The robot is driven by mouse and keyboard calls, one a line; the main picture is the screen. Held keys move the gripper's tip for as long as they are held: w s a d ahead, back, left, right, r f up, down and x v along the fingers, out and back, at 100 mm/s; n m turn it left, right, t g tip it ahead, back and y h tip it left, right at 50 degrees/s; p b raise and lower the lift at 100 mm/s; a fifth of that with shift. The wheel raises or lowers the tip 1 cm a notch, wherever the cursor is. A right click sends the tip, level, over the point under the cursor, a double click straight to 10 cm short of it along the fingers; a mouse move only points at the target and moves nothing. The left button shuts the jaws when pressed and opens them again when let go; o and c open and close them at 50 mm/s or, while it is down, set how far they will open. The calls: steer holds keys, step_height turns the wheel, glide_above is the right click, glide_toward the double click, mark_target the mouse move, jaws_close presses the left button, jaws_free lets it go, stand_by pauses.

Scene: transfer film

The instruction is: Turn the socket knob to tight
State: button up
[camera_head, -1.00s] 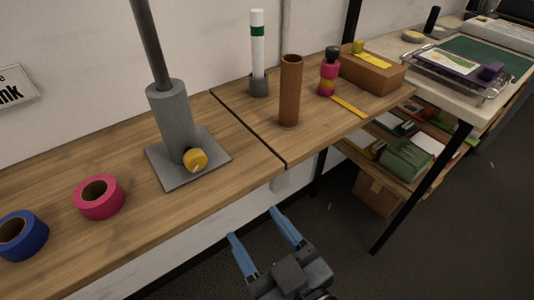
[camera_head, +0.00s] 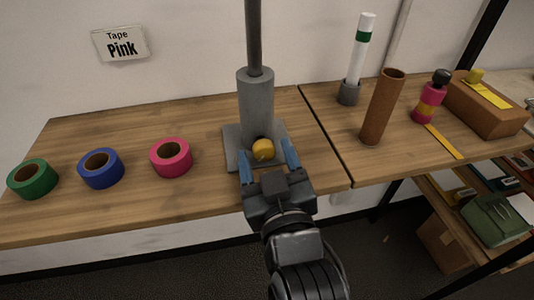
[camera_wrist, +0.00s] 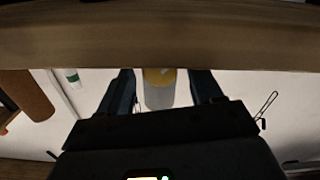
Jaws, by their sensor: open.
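The yellow socket knob (camera_head: 263,149) sits low on the front of the grey socket (camera_head: 256,100), which stands on a grey base plate (camera_head: 230,150) and holds a dark upright pole (camera_head: 253,35). My gripper (camera_head: 268,160) is open, with its blue fingers either side of the knob as seen in the head view. Whether the fingers touch the knob I cannot tell. In the wrist view the knob (camera_wrist: 158,76) and grey socket (camera_wrist: 159,98) show between the two dark fingers (camera_wrist: 162,92). The knob's marking is too small to read clearly.
Green (camera_head: 33,179), blue (camera_head: 101,168) and pink (camera_head: 171,158) tape rolls lie left on the wooden bench (camera_head: 130,205). A brown tube (camera_head: 382,107), a white tube (camera_head: 360,50), a pink bottle (camera_head: 429,103) and a cardboard box (camera_head: 488,106) stand right. A "Tape Pink" sign (camera_head: 120,43) hangs behind.

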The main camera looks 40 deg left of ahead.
steer(key=shift+w+a, duration=0.15)
steer(key=c, duration=1.1)
